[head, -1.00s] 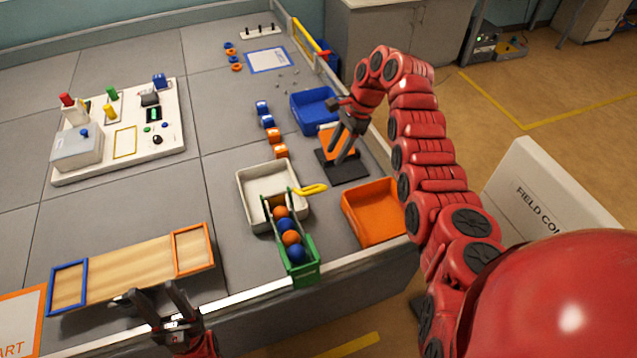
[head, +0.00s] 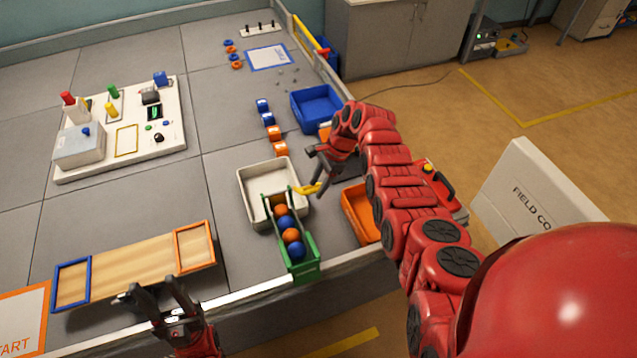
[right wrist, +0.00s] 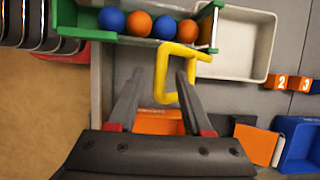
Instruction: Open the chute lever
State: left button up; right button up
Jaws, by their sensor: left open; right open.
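The green chute (head: 306,264) holds a row of orange and blue balls and slopes toward a white tray (head: 247,203). Its yellow lever (head: 308,188) sticks out to the right at the tray end. In the right wrist view, the bent yellow lever (right wrist: 163,72) lies at and between the tips of my right gripper (right wrist: 158,82), whose fingers are apart. The head view shows my right gripper (head: 315,170) right at the lever; contact cannot be told. My left gripper (head: 156,292) is open and empty by the front edge, near the wooden board.
An orange bin (head: 358,214) stands right of the chute, partly behind my right arm. A blue bin (head: 316,108) and small orange and blue blocks (head: 274,133) are farther back. A white control board (head: 170,165) and wooden board (head: 130,268) lie left.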

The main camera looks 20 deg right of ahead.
grip_shut()
dwell(1.3)
